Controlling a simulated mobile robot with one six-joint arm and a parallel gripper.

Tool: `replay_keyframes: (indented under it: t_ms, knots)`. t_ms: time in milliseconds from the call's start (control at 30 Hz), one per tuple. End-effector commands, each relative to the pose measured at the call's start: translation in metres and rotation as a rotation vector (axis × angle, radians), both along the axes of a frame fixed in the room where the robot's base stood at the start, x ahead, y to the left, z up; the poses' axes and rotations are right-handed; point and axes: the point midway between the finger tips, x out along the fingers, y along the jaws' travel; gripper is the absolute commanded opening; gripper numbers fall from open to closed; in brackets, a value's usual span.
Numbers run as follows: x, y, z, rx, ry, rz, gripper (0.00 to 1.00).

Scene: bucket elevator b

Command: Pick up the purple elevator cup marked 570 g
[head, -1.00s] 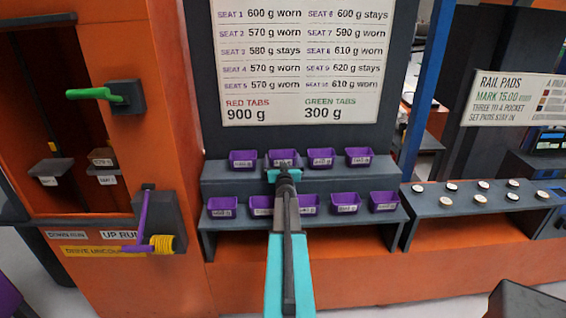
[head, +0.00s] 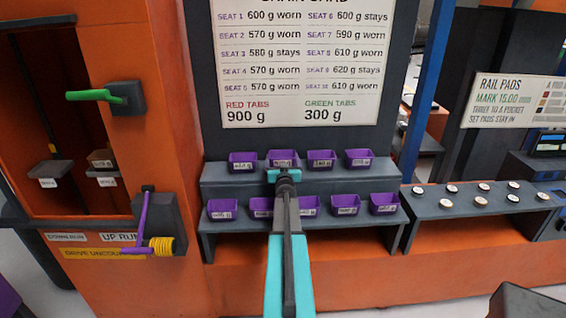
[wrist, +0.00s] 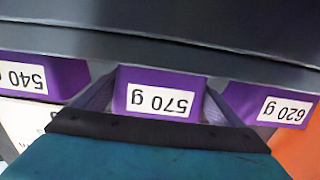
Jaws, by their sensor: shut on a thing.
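The purple cup marked 570 g (wrist: 160,78) sits upside down in the wrist view, its white label facing me. My gripper (wrist: 160,104) has a finger on each side of this cup and is shut on it. In the head view my gripper (head: 284,174) is at the upper shelf, in front of the second cup from the left (head: 282,155), and covers its lower part. I cannot tell whether the cup is clear of the shelf.
A cup marked 540 g (wrist: 65,78) and one marked 620 g (wrist: 262,100) stand close on either side. More purple cups line the lower shelf (head: 240,222). A weight board (head: 300,70) hangs above. A crank (head: 143,225) is at left.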

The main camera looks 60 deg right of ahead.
Motion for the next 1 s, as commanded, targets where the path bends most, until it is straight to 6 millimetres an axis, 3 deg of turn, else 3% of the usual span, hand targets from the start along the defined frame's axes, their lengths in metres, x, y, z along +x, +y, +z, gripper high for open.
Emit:
replay_keyframes:
  t_ms: [600, 1000]
  knots:
    - [0.0, 0.0, 0.077, -0.002, -0.003, 0.001, 0.5]
    - [0.0, 0.0, 0.094, -0.002, -0.003, 0.001, 0.5]
